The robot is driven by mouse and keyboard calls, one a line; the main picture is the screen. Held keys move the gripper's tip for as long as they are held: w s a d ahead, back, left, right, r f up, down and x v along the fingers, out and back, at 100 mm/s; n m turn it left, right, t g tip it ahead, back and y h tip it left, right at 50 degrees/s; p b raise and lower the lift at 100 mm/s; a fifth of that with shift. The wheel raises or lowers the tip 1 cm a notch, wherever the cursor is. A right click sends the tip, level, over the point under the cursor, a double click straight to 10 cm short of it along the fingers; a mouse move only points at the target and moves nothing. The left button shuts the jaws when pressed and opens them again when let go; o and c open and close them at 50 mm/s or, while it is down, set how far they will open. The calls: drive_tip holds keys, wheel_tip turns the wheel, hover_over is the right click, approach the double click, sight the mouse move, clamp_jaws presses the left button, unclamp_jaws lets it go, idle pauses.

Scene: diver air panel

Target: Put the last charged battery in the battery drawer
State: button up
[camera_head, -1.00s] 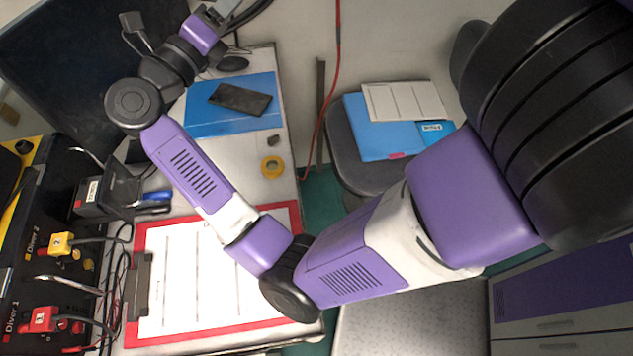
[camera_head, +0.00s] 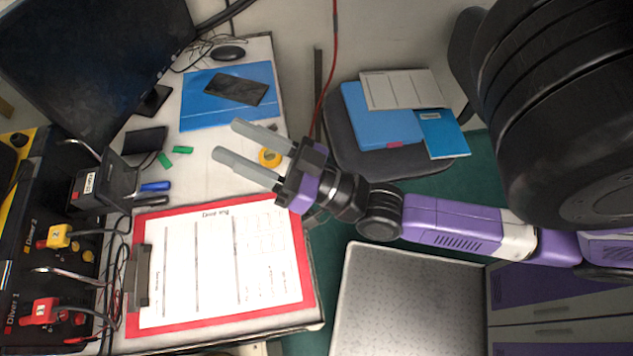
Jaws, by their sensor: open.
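Two small green pieces, one (camera_head: 164,160) and another (camera_head: 182,149), lie on the desk left of my gripper. They may be batteries, but are too small to be sure. My gripper (camera_head: 227,139) is open and empty above the desk, its two grey fingers pointing left, apart from the green pieces. No drawer in view is clearly marked for batteries. A closed drawer front (camera_head: 552,310) shows in the cabinet at lower right.
A red-edged clipboard (camera_head: 215,325), yellow tape roll (camera_head: 269,158), blue folder with a phone (camera_head: 238,92), markers (camera_head: 155,187) and a black stand crowd the desk (camera_head: 195,190). The diver panel (camera_head: 30,265) with cables borders the left. A chair (camera_head: 350,150) stands behind.

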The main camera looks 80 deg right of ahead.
drive_tip(key=s+a+f+n+g+y, duration=0.1)
drive_tip(key=s+a+f+n+g, duration=0.1)
drive_tip(key=s+a+f+g, duration=0.1)
drive_tip(key=s+a+f+n+g+y, duration=0.1)
drive_tip(key=s+a+f+g, duration=0.3)
drive_tip(key=s, duration=0.6)
wheel_tip(320, 180, down, 3)
drive_tip(key=shift+a+r+n, duration=0.15)
drive_tip(key=shift+a+n, duration=0.25)
drive_tip(key=shift+a, duration=0.35)
